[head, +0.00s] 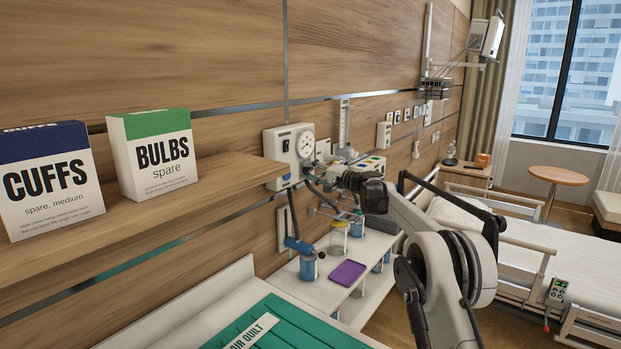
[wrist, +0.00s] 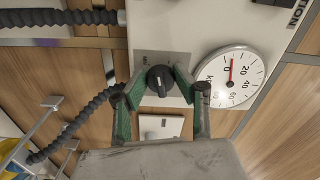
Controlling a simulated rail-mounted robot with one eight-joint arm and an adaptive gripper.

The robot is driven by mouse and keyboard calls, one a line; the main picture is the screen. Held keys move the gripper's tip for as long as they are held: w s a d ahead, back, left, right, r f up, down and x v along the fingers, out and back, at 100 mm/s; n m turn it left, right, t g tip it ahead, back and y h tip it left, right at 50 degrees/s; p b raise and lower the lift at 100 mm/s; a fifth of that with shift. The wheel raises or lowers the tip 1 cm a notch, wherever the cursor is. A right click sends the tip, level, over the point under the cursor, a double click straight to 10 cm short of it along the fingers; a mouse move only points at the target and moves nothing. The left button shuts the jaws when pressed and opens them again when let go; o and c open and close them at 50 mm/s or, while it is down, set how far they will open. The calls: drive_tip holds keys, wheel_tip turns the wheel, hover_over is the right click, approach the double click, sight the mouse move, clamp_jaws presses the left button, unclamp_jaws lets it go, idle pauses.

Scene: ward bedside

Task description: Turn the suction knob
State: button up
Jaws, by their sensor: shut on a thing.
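The suction knob (wrist: 159,80) is a round black knob with a white pointer line on a grey plate of the white suction unit (head: 283,144). In the wrist view my gripper (wrist: 160,82) has its two green-padded fingers on either side of the knob, shut on it. The round gauge (wrist: 230,77) is just right of the knob, with a red needle near 0.
Dark corrugated hoses (wrist: 75,120) run left of the fingers. A wooden shelf (head: 180,209) with CUFFS and BULBS boxes juts out at left. The bed (head: 535,262) is at right.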

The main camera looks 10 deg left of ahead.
drive_tip(key=shift+m+b, duration=0.55)
drive_tip(key=shift+m, duration=1.15)
drive_tip(key=o, duration=1.1)
drive_tip(key=shift+r, duration=0.1)
drive_tip(key=v, duration=1.2)
